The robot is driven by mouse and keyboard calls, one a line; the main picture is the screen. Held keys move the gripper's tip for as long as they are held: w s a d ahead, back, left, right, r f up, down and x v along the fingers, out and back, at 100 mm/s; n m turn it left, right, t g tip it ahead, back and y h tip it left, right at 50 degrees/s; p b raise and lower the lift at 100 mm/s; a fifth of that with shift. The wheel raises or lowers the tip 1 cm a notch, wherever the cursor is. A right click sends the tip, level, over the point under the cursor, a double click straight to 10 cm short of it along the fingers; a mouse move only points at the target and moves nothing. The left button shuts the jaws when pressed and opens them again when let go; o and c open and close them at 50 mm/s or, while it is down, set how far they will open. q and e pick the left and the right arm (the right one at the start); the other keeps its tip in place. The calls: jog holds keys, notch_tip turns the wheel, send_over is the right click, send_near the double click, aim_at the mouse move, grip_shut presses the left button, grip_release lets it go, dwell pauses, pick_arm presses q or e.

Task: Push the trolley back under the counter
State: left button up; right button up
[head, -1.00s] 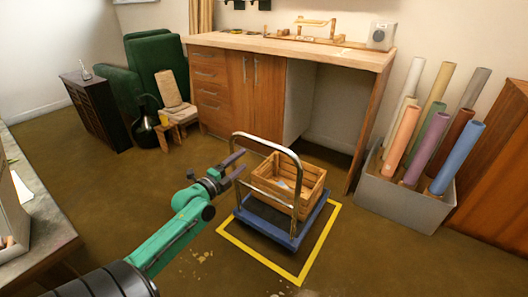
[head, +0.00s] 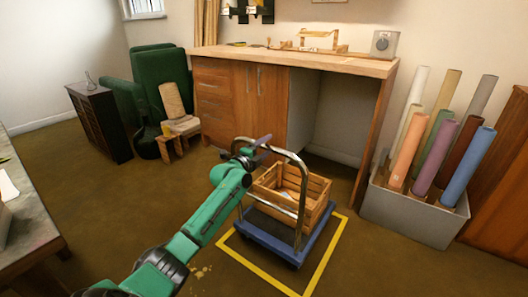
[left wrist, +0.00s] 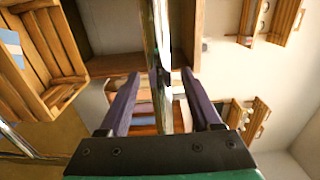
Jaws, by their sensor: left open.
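The trolley has a dark blue platform (head: 306,244), a chrome push handle (head: 302,185) and a slatted wooden crate (head: 319,210) on top. It stands on the floor in front of the counter (head: 330,63), inside a yellow floor outline. The open bay (head: 335,120) under the counter's right part is empty. My left gripper (head: 262,146) is at the top of the handle, its jaws open. In the left wrist view its purple fingers (left wrist: 163,90) lie on either side of the chrome handle bar (left wrist: 157,45), with gaps on both sides. The right gripper is not in view.
A grey bin (head: 405,214) of coloured rolls stands right of the bay. A drawer cabinet (head: 212,100) is left of it. A small wooden chair (head: 178,128) and green armchair (head: 160,70) stand at the back left. Floor between trolley and bay looks clear.

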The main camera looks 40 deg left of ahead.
pick_arm(q)
jog(key=c, duration=1)
grip_shut()
jog(key=shift+f, duration=0.1)
